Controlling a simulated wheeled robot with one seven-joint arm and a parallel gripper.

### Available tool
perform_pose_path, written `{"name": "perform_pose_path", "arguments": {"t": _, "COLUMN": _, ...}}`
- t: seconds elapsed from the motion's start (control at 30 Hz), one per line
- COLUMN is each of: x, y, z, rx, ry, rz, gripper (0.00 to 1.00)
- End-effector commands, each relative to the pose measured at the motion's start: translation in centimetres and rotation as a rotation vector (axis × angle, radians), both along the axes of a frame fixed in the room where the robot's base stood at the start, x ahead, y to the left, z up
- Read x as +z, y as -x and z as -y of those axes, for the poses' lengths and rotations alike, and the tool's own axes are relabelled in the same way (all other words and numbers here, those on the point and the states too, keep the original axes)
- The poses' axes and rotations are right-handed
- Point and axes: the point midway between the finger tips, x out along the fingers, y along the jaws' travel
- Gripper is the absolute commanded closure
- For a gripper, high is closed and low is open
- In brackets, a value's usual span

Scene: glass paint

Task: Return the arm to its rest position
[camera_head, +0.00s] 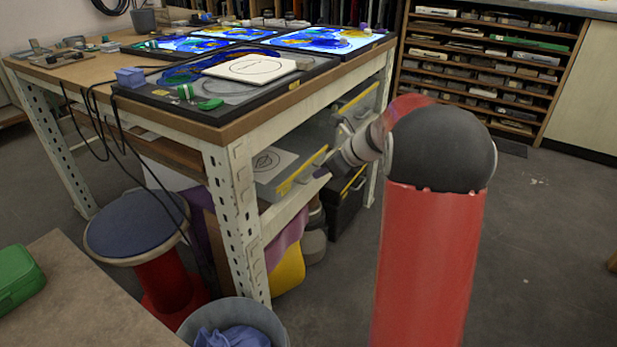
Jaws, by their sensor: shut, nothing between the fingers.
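My red arm rises in the right half of the head view, with a dark rounded joint at its top. Beyond that joint, the grey wrist and my gripper (336,146) reach left toward the side of the workbench, at the height of its lower shelves. My gripper is small in the picture and partly blends with the grey shelf parts behind it. It is shut and holds nothing. I cannot tell whether its fingertips touch the shelf.
The workbench (228,130) carries glowing painted glass panels and a white patterned sheet (249,68). Grey trays (279,171) sit below its top. A blue-topped stool (136,224), a grey bin (268,318) and a green case (18,277) are at left.

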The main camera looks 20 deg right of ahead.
Motion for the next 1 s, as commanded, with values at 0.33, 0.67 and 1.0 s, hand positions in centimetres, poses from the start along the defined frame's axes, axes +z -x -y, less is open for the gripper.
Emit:
{"name": "perform_pose_path", "arguments": {"t": 0.33, "x": 2.8, "y": 2.2, "z": 1.7, "rx": -0.001, "ry": 0.000, "rz": 0.000, "gripper": 1.00}}
{"name": "perform_pose_path", "arguments": {"t": 0.67, "x": 5.0, "y": 6.0, "z": -2.7, "rx": 0.251, "ry": 0.212, "rz": 0.075, "gripper": 1.00}}
{"name": "perform_pose_path", "arguments": {"t": 1.0, "x": 7.1, "y": 21.3, "z": -11.7, "rx": 1.188, "ry": 0.932, "rz": 0.344, "gripper": 1.00}}
